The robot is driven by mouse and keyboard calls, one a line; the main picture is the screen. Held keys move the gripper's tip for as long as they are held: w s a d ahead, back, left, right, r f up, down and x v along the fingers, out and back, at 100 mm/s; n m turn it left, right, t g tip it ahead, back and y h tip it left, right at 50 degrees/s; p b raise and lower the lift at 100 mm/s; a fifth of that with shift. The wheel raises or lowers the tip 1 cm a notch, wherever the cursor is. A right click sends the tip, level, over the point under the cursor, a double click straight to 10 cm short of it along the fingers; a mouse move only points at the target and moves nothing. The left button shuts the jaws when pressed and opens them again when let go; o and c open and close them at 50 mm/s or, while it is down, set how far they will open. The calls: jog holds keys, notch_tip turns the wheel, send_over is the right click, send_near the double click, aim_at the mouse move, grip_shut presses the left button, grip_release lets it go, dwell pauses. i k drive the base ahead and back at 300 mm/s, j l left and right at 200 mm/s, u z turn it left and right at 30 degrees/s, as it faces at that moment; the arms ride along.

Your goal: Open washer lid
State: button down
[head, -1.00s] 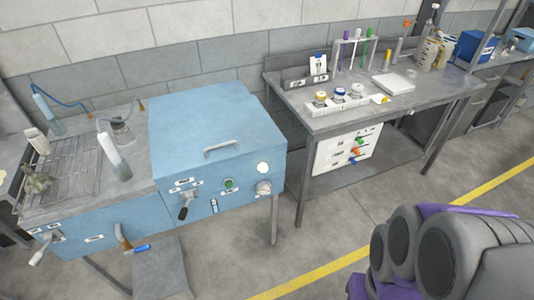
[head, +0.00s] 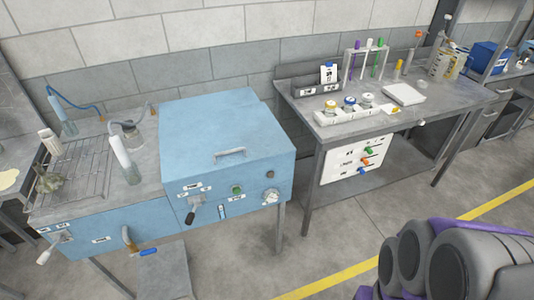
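The washer is a blue metal box at the left centre of the head view. Its blue lid (head: 212,125) lies shut on top, with a grey bar handle (head: 230,154) near the front edge. The washer's front panel (head: 240,202) carries a black-tipped lever (head: 193,210), a green button (head: 237,190) and a round knob (head: 270,197). At the lower right, grey and purple parts of my own arm show. My gripper's fingers are not in view, so I see nothing of what it holds.
Left of the washer is a bench with a wire rack (head: 75,168), bottles and a lever. A grey workbench (head: 345,125) with jars, test tubes and a hanging panel (head: 355,160) stands to the right. The floor in front, with a yellow line (head: 330,282), is clear.

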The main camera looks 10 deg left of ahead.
aim_at(204, 145)
jog(key=i+j+u, duration=0.5)
jog(key=i, duration=0.45)
